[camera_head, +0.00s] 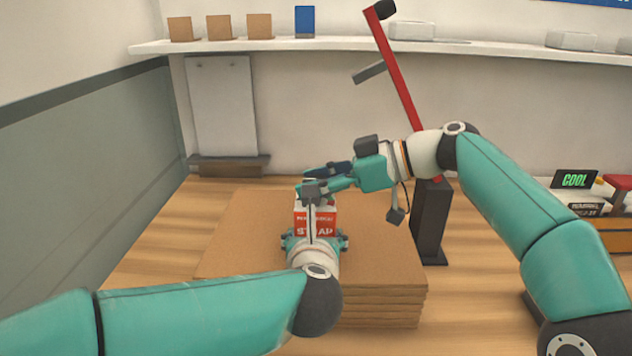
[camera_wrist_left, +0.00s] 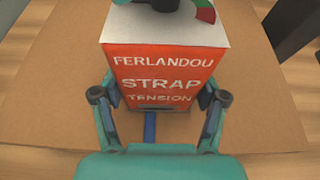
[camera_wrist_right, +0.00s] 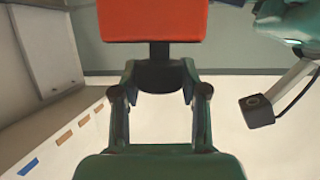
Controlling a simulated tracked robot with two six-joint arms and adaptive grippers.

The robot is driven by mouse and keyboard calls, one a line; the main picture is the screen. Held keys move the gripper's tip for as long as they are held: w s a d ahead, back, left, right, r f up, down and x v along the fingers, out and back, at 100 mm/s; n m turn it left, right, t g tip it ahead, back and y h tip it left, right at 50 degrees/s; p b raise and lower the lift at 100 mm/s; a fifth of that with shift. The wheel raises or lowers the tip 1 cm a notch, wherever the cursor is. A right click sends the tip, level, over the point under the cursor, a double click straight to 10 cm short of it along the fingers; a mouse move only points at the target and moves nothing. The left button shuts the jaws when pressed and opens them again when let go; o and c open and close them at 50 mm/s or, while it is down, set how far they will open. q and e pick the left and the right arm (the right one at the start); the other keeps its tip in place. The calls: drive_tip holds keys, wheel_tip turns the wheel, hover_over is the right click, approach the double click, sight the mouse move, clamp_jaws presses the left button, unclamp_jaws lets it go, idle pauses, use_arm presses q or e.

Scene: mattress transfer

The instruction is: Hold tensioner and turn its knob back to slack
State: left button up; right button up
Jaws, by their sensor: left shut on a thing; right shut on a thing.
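The tensioner (camera_head: 316,218) is a red box with a white top and STRAP lettering, upright on a stack of brown boards. It also shows in the left wrist view (camera_wrist_left: 155,78), with a green and red dial on top. My left gripper (camera_head: 315,241) is shut on the box, one finger at each side. The dark knob (camera_wrist_right: 158,76) is on the tensioner's top. My right gripper (camera_head: 315,190) is shut on this knob; its fingers flank it in the right wrist view. In the head view my left wrist and right fingers hide parts of box and knob.
The brown board stack (camera_head: 385,262) lies on the wooden floor. A black post (camera_head: 430,220) with a red arm (camera_head: 396,75) stands behind and right of it. A white shelf (camera_head: 340,45) holds small boxes. Floor left of the stack is clear.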

drive_tip(key=shift+n+g, duration=0.3)
drive_tip(key=shift+g, duration=0.1)
drive_tip(key=o, duration=1.2)
drive_tip(key=shift+c, duration=0.2)
drive_tip(key=v, duration=1.2)
drive_tip(key=shift+f, duration=0.15)
